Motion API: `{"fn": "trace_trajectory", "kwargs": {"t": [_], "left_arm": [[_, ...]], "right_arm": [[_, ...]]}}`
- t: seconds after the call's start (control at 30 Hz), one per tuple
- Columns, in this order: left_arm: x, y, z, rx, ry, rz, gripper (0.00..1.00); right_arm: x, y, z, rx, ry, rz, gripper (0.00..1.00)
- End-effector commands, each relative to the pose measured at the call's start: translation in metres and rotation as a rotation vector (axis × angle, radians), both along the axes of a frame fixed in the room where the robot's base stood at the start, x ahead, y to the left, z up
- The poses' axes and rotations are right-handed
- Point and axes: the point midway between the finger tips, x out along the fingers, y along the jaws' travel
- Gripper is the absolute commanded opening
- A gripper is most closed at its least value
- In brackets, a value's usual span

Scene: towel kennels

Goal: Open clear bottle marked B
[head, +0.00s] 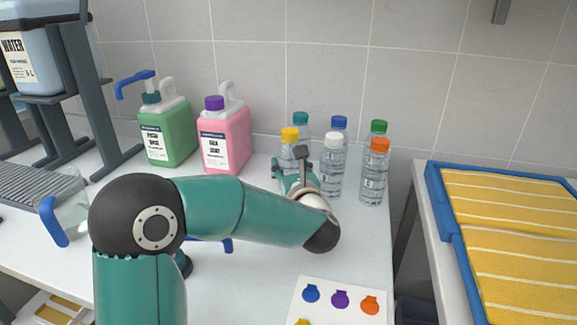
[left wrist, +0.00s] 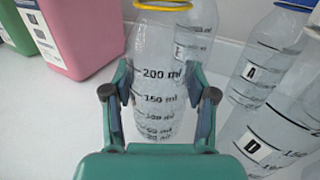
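Several clear bottles with coloured caps stand at the back right of the table. No letter B is readable on any of them. My left gripper (head: 298,163) is at the yellow-capped bottle (head: 289,136) and hides its lower part. In the left wrist view, the fingers of my left gripper (left wrist: 165,85) stand on either side of that bottle (left wrist: 162,105), which is upright and has millilitre marks. They look open around it; contact is not clear. A bottle marked A (left wrist: 262,72) and one marked D (left wrist: 275,135) stand to the right. My right gripper is not in view.
Green (head: 170,132) and pink (head: 224,140) jugs stand left of the bottles. White-capped (head: 332,165) and orange-capped (head: 373,177) bottles stand close on the right. A card with coloured shapes (head: 330,318) lies in front. A blue-framed yellow rack (head: 447,215) is at right.

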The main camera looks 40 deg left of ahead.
Motion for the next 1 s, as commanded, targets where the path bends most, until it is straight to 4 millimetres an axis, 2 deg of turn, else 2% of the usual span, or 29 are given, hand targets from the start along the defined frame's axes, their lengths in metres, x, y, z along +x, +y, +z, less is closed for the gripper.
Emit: {"fn": "trace_trajectory", "kwargs": {"t": [0.03,0.1,0.3,0.43,0.57,0.8,1.0], "left_arm": [[0.000,0.000,0.000,0.000,0.000,0.000,0.34],[0.000,0.000,0.000,0.000,0.000,0.000,0.24],[0.000,0.000,0.000,0.000,0.000,0.000,0.24],[0.000,0.000,0.009,0.001,-0.002,0.000,0.24],[0.000,-0.001,0.028,0.000,-0.005,-0.001,0.24],[0.000,-0.001,0.074,0.000,-0.005,-0.001,0.24],[0.000,0.000,0.097,0.000,-0.002,-0.001,0.24]], "right_arm": [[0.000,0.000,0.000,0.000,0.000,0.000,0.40],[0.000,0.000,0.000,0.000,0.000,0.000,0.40],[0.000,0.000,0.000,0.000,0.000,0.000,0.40],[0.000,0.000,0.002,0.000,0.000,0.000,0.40],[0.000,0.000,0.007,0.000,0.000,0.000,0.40],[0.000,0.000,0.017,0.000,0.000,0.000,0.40],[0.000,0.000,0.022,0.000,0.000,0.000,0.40]]}}
